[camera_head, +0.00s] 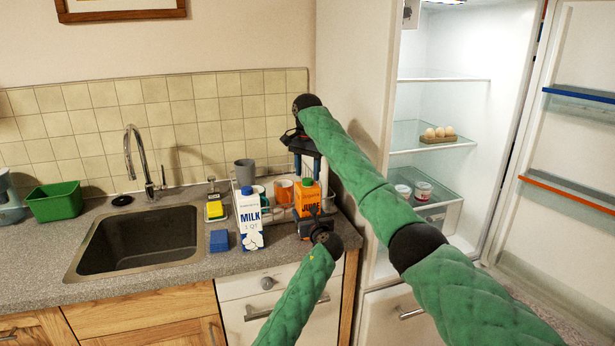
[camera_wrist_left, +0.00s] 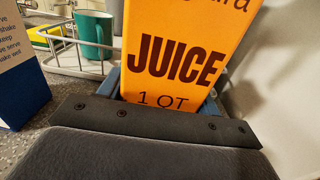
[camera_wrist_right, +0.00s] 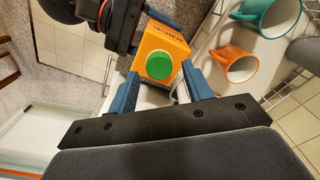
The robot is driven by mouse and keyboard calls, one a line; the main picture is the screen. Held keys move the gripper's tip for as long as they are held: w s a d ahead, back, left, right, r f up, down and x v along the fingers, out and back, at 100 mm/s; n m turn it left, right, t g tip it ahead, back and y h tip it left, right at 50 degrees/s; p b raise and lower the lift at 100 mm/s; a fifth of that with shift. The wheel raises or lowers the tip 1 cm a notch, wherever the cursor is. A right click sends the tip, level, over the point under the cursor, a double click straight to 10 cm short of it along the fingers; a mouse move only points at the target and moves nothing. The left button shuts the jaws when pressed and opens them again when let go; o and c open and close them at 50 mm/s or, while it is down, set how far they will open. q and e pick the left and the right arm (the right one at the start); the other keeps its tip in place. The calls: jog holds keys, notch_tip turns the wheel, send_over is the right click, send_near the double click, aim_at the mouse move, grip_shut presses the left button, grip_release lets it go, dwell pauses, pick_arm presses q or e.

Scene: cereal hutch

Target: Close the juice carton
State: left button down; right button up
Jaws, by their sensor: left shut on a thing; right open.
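The orange juice carton (camera_head: 307,201) stands upright near the counter's right end, its front lettering showing. A green cap (camera_head: 308,182) sits at its top; it also shows in the right wrist view (camera_wrist_right: 158,65). I cannot tell how tightly it sits. My left gripper (camera_head: 314,226) is shut on the carton's lower part; the carton (camera_wrist_left: 178,50) fills the middle of the left wrist view. My right gripper (camera_head: 308,172) points down just above the carton, open, with the cap between its fingertips in the picture. I see no finger touching the cap.
A milk carton (camera_head: 250,222) stands left of the juice. Behind is a wire rack with an orange mug (camera_head: 284,191) and a teal mug (camera_wrist_right: 268,14). A blue sponge (camera_head: 219,240) lies near the sink (camera_head: 140,240). The open fridge (camera_head: 435,75) stands right.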

jog(key=shift+r, duration=1.15)
jog(key=shift+c, duration=0.2)
